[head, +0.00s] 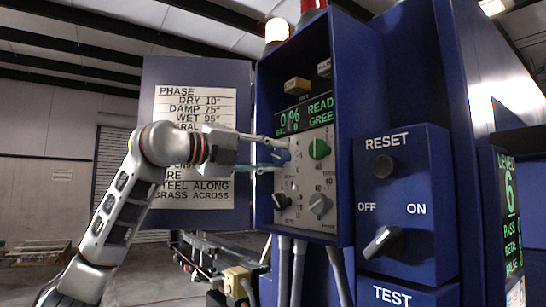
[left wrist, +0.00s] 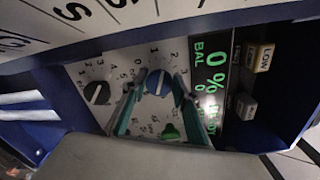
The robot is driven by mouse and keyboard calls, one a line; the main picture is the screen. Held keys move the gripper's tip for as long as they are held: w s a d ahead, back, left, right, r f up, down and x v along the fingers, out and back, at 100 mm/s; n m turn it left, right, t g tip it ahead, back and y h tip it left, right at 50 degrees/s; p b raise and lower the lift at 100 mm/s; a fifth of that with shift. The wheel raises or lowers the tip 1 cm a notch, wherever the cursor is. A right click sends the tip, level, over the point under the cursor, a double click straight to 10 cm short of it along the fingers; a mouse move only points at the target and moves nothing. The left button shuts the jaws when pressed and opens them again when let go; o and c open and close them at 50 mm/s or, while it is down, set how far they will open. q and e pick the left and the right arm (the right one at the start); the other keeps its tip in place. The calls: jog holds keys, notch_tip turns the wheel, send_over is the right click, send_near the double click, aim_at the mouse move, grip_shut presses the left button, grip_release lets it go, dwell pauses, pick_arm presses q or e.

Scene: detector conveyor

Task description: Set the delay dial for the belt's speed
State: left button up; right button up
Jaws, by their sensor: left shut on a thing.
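The control panel (head: 300,180) in the blue cabinet carries a blue dial (left wrist: 158,82), a green dial (head: 319,149), a black dial (head: 281,201) and a grey dial (head: 320,204). I cannot read which one is labelled delay. My left gripper (head: 276,155) reaches in from the left and is shut on the blue dial, which it partly hides in the head view. In the left wrist view its teal-edged fingers (left wrist: 155,88) stand on both sides of the blue dial. The black dial (left wrist: 97,92) and green dial (left wrist: 172,131) also show there. My right gripper is out of view.
The open cabinet door (head: 244,100) bears a printed sheet (head: 195,105) behind my left arm. A RESET and OFF/ON switch box (head: 408,250) stands at right. A side display (head: 508,195) shows 6.

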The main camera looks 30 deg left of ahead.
pick_arm(q)
jog(key=shift+a+r, duration=0.1)
jog(key=o, duration=1.1)
jog(key=shift+c, duration=0.2)
jog(key=v, duration=1.2)
